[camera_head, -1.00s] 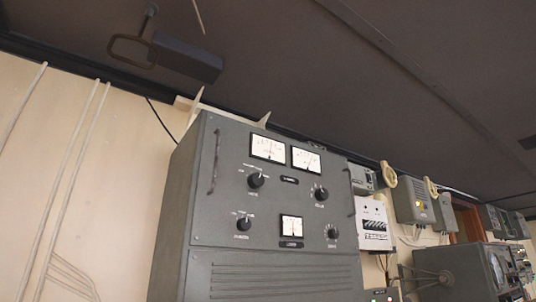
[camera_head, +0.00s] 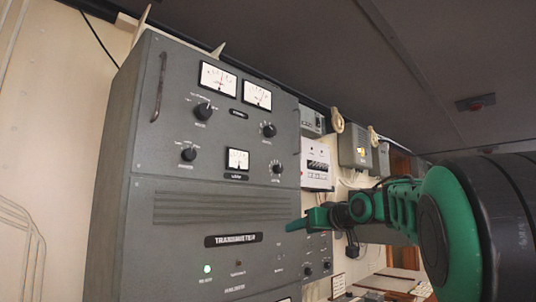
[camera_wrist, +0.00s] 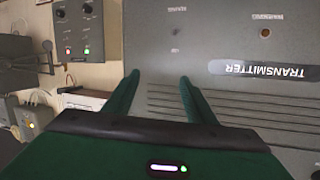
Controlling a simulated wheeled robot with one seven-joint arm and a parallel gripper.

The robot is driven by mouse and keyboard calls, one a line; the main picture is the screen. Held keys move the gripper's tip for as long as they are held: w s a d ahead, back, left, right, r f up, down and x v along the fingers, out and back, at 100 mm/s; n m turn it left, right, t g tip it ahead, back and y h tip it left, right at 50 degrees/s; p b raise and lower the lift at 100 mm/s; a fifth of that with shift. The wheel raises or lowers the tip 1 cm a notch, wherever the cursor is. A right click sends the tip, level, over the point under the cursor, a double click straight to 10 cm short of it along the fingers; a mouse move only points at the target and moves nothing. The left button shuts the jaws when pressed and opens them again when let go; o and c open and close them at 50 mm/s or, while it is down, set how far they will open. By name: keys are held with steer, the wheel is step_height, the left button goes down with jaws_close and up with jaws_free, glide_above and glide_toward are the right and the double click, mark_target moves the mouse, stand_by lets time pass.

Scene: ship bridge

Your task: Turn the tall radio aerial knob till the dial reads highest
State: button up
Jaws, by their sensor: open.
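The tall grey radio cabinet (camera_head: 130,170), marked TRANSMITTER, fills the left and middle of the head view. Its upper panel has two wide dials, left (camera_head: 218,79) and right (camera_head: 257,94), and a smaller dial (camera_head: 237,160) below. Black knobs sit at upper left (camera_head: 203,111), upper right (camera_head: 268,130), lower left (camera_head: 188,154) and lower right (camera_head: 277,169). Their labels are too small to read, so I cannot tell which is the aerial knob. My green gripper (camera_head: 303,223) is open and empty, below and right of the knobs. In the wrist view its fingers (camera_wrist: 160,84) point at the vented cabinet front, apart from any knob.
A white switch box (camera_head: 316,162) and grey wall boxes (camera_head: 354,150) stand right of the cabinet. A metal handle (camera_head: 160,85) projects at the panel's left edge. A small control box (camera_wrist: 78,30) shows in the wrist view. The space before the upper panel looks clear.

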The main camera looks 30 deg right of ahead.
step_height(320, 180, up, 12)
steer(key=n+t+y, duration=0.2)
steer(key=t+y, duration=0.1)
steer(key=n+t+y, duration=0.2)
steer(key=n+y, duration=0.3)
steer(key=y, duration=0.1)
glide_toward(273, 132)
steer(key=x, duration=0.8)
steer(key=c, duration=1)
steer(key=shift+c, duration=0.2)
